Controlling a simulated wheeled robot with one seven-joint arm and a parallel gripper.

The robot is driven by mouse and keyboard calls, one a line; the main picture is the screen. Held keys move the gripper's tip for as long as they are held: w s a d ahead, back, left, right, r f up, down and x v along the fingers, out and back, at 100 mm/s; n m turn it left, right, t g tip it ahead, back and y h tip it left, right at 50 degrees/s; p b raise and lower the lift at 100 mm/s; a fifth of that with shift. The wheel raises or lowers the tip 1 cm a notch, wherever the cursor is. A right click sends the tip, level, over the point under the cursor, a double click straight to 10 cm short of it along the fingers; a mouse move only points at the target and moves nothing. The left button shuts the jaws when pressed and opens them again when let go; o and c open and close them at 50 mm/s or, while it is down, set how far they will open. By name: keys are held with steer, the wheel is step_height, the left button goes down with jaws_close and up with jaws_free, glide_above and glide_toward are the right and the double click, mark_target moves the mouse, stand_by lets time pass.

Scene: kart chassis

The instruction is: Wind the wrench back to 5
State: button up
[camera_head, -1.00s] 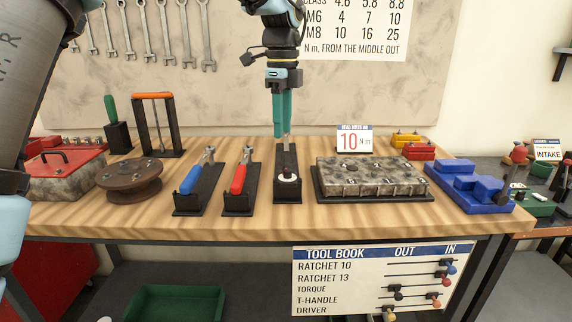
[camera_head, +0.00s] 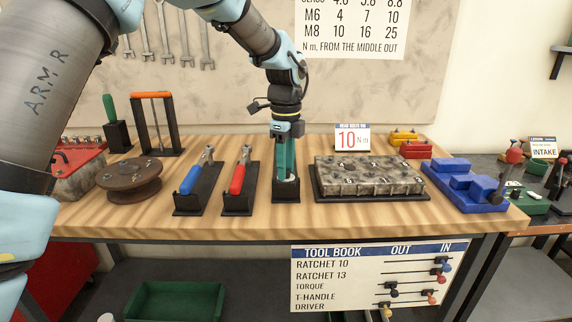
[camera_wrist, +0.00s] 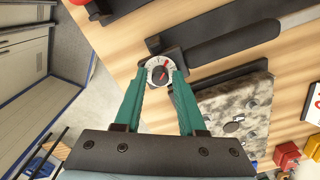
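The torque wrench lies in its black stand (camera_head: 286,195), its near end towards me. In the wrist view its round white dial (camera_wrist: 160,70) shows a red pointer, and a dark handle (camera_wrist: 235,42) runs up and right from it. The dial's numbers are too small to read. My gripper (camera_head: 285,172) points down over the wrench's near end and hides most of it. In the wrist view my gripper's green fingers (camera_wrist: 160,76) stand apart, one on each side of the dial. Whether they touch its rim cannot be told.
A blue-handled ratchet (camera_head: 193,178) and a red-handled ratchet (camera_head: 239,178) stand to the left. A metal block (camera_head: 370,174) is close on the right. The tool book board (camera_head: 345,278) hangs below the table's front edge.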

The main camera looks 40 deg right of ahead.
steer(key=shift+c, duration=0.4)
jaws_close()
steer(key=shift+n, duration=0.3)
steer(key=n+p, duration=0.1)
steer(key=n, duration=0.2)
steer(key=shift+n, duration=0.4)
steer(key=n, duration=0.4)
steer(key=n+p, duration=0.1)
steer(key=n, duration=0.5)
steer(key=shift+n, duration=0.4)
steer(key=n, duration=0.6)
steer(key=shift+n, duration=0.4)
